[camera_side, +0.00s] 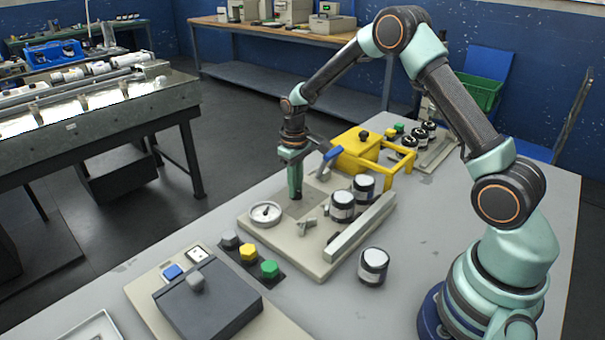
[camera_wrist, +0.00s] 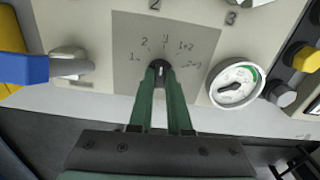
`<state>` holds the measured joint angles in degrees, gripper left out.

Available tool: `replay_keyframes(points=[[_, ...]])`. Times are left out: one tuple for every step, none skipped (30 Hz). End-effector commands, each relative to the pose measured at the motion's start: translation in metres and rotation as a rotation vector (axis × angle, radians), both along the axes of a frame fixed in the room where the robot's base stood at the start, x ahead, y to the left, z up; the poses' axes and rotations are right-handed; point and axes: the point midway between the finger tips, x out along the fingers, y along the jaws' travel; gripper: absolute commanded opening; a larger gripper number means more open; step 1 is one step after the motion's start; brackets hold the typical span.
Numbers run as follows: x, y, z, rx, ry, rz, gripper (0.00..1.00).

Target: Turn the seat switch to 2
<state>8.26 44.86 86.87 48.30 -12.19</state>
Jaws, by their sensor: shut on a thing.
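The seat switch (camera_wrist: 157,64) is a small dark knob on a grey square plate (camera_wrist: 195,30) in the wrist view. The marks 1, 2, 3, 1+2 and 2+3 are printed in an arc around it. My gripper (camera_wrist: 160,72) is shut on the knob, its two green fingers on either side of it. I cannot tell clearly which mark the knob points to. In the side view my gripper (camera_side: 295,195) points straight down onto the same grey plate (camera_side: 300,209), and the knob is hidden by the fingertips.
A round gauge (camera_wrist: 237,84) sits beside the plate, and a blue-handled lever (camera_wrist: 25,68) is on the other side. A yellow guarded unit (camera_side: 358,152) is behind.

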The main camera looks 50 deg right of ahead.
Motion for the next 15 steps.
replay_keyframes(points=[[0.0008,-0.0001,0.0015,-0.001,-0.002,0.043,0.0],[0.0008,-0.0001,0.0015,-0.001,-0.002,0.071,0.0],[0.0008,-0.0001,0.0015,-0.001,-0.002,0.108,0.0],[0.0008,-0.0001,0.0015,-0.001,-0.002,0.135,0.0],[0.0008,-0.0001,0.0015,-0.001,-0.002,0.162,0.0],[0.0009,-0.0001,0.0016,-0.001,-0.003,0.197,0.0],[0.0009,-0.0001,0.0016,-0.001,-0.003,0.223,0.0],[0.0009,0.0,0.0016,-0.001,-0.003,0.247,0.0],[0.0009,-0.0001,0.0016,-0.001,-0.003,0.279,0.0],[0.0009,0.0,0.0016,-0.001,-0.003,0.301,0.0],[0.0009,0.0,0.0016,-0.001,-0.003,0.323,0.0],[0.0009,0.0,0.0017,-0.001,-0.003,0.351,0.0],[0.0009,0.0,0.0017,-0.001,-0.003,0.37,0.0],[0.001,0.0,0.0017,-0.001,-0.003,0.388,0.0],[0.001,0.0,0.0017,0.0,-0.003,0.412,0.0]])
